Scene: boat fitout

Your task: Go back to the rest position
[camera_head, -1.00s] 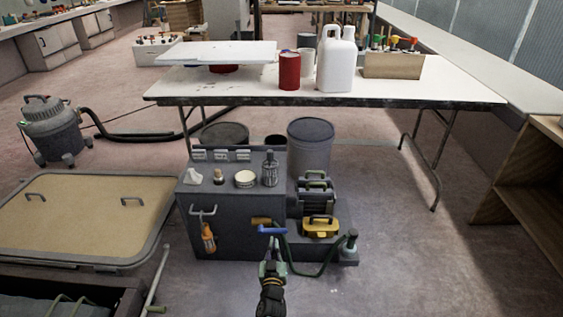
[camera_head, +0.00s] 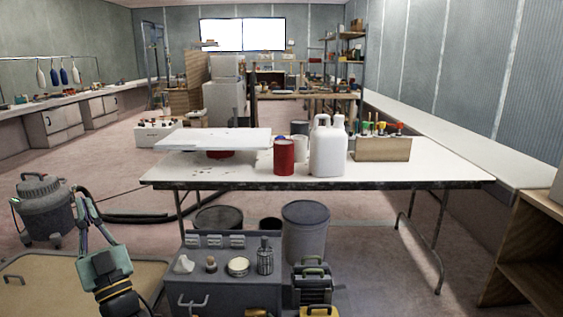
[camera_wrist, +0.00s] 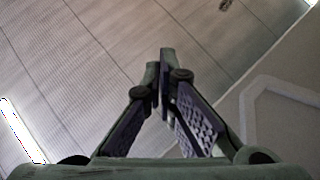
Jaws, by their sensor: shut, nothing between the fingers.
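My gripper (camera_head: 82,192) is raised at the left of the head view, pointing up and away from the grey tool cabinet (camera_head: 230,272). Its fingers overlap part of the black hose and the floor behind. In the wrist view the gripper (camera_wrist: 164,62) has its two fingertips together and nothing between them. The wrist camera looks up at a panelled surface and a pale bright strip.
A white folding table (camera_head: 400,174) carries a red can (camera_head: 284,158), a white jug (camera_head: 328,150) and a tool box (camera_head: 382,149). A grey vacuum (camera_head: 43,208) stands at left. A tan panel (camera_head: 50,282) lies below my gripper. Open floor shows at right.

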